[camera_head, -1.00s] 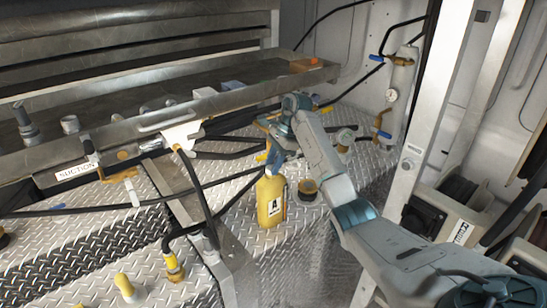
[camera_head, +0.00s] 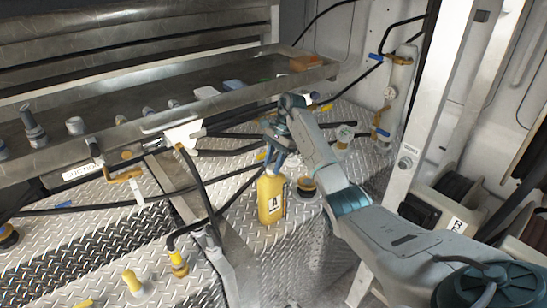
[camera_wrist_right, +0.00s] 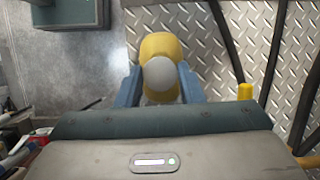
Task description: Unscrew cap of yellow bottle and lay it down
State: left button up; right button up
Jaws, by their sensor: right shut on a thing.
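The yellow bottle (camera_head: 271,199) with a black-and-white label stands upright on the diamond-plate deck in the head view. It also shows from above in the right wrist view (camera_wrist_right: 160,46). My right gripper (camera_head: 271,161) is at the top of the bottle, with its blue fingers pointing down. In the right wrist view, the fingers (camera_wrist_right: 162,88) are shut on the pale grey cap (camera_wrist_right: 161,74), which lies in line with the bottle. The fingers hide the cap in the head view, so I cannot tell whether it is seated or lifted. My left gripper is not in view.
A dark round fitting (camera_head: 306,187) stands close right of the bottle. Black hoses (camera_head: 232,190) cross the deck to its left. A metal tray (camera_head: 150,122) with loose parts runs behind. A grey upright post (camera_head: 425,120) stands at right. Some bare deck (camera_head: 257,242) lies in front.

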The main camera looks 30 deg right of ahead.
jog(key=shift+r+n+g+p, duration=0.1)
jog(key=shift+n+g+p, duration=0.3)
jog(key=shift+n+p, duration=0.5)
jog(key=shift+n, duration=0.4)
jog(key=shift+f, duration=0.25)
jog(key=o, duration=1)
jog(key=shift+w, duration=0.1)
jog(key=shift+o, duration=0.5)
jog(key=shift+o, duration=1.2)
jog(key=shift+r, duration=0.1)
